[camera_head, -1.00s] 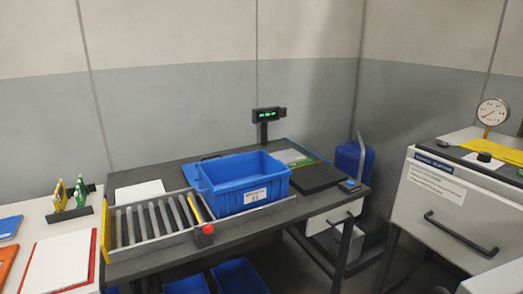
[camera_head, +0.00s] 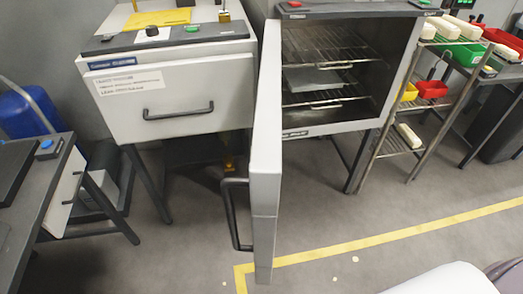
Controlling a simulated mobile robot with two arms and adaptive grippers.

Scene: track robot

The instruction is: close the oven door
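The oven (camera_head: 352,70) stands at the centre right in the head view, its chamber open with wire racks (camera_head: 325,96) inside. Its pale grey door (camera_head: 265,160) is swung wide open, hinged at the oven's left side. The door points out toward me and shows almost edge-on. A dark bar handle (camera_head: 232,213) is on the door's left-facing side. Neither gripper can be made out. A white rounded part of my own body shows at the bottom right, apart from the door.
A closed white unit (camera_head: 177,95) with a bar handle stands left of the door. A shelf rack (camera_head: 408,95) with bins stands right of the oven. A yellow line (camera_head: 400,234) crosses the floor. The floor right of the door is clear.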

